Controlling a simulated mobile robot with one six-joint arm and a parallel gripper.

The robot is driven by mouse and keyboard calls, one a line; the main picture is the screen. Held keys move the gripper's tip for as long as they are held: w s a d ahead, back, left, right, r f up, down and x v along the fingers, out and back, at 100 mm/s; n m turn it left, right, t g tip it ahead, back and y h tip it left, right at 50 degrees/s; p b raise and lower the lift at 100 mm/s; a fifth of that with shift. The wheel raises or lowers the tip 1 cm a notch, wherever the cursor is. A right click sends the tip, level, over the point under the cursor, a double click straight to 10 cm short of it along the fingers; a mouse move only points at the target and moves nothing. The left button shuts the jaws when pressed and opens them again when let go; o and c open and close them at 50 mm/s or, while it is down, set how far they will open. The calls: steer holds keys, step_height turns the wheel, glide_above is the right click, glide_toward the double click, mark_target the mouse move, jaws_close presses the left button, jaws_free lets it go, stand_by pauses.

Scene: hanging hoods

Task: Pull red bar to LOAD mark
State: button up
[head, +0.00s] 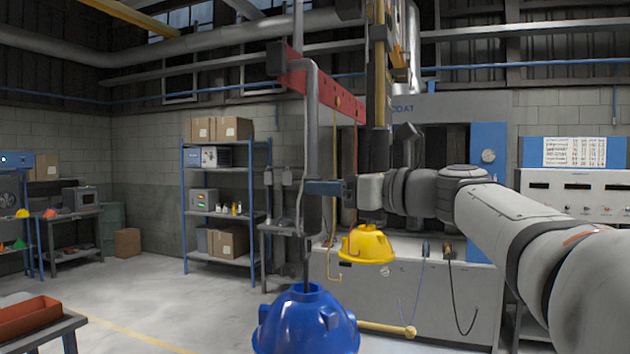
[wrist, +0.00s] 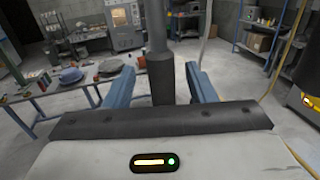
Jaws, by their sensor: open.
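The red bar (head: 335,93) hangs overhead in the head view, sloping down to the right. A grey rod (head: 312,100) hooks over its left part and runs down through a thick dark grip (head: 313,215) to a blue hood (head: 305,322). My gripper (head: 313,188) is at the upper part of this grip. In the wrist view my open gripper (wrist: 160,78) has one blue finger on each side of the rod (wrist: 157,32) and dark grip, with visible gaps. I cannot make out a LOAD mark.
A yellow hood (head: 366,246) hangs below my wrist to the right, near a grey cabinet (head: 400,300). A yellow cord (head: 334,170) hangs right of the grip. Shelves (head: 217,215) stand behind. A table with a red tray (head: 25,316) is at lower left; open floor lies between.

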steer(key=x, duration=0.4)
steer(key=shift+p, duration=0.4)
steer(key=shift+c, duration=0.4)
jaws_close()
steer(key=shift+d+f, duration=0.1)
